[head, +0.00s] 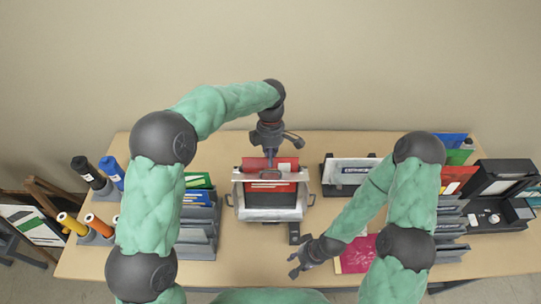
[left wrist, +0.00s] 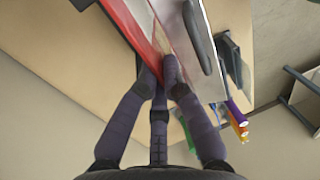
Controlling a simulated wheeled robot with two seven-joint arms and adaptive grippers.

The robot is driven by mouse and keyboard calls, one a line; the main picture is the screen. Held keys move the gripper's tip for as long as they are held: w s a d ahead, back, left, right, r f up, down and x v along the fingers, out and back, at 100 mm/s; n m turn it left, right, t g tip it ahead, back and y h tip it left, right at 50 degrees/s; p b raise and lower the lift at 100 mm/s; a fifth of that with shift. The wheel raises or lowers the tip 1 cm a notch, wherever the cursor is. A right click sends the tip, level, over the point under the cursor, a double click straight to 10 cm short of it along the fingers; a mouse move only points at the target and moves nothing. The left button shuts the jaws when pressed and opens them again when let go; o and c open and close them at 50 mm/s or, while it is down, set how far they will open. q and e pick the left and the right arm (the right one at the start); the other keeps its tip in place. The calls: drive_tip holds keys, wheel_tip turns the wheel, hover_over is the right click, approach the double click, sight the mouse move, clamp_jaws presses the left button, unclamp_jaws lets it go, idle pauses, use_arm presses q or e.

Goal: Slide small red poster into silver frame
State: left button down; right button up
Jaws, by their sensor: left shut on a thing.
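The small red poster (head: 284,163) stands upright at the silver frame (head: 270,214) in the middle of the table. Red also shows lower down, behind the frame's front, below a grey bar. My left gripper (head: 270,159) is above the frame and shut on the poster's top edge. In the left wrist view its fingertips (left wrist: 159,76) meet at the red poster (left wrist: 133,24), beside the silver frame (left wrist: 183,48). I cannot tell how deep the poster sits in the frame. My right gripper (head: 293,265) is open and empty, low over the table right of the frame.
Grey racks with folders (head: 197,222) stand left of the frame. A holder with a white sign (head: 352,170) is behind right. A pink sheet (head: 355,256) lies near my right arm. A black open case (head: 500,190) is far right. Coloured rolls (head: 73,225) stand at far left.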

use_arm(q)
drive_tip(key=c, duration=1.3)
unclamp_jaws()
wheel_tip(320, 180, up, 12)
drive_tip(key=w, duration=0.2)
drive_tip(key=shift+f, duration=0.15)
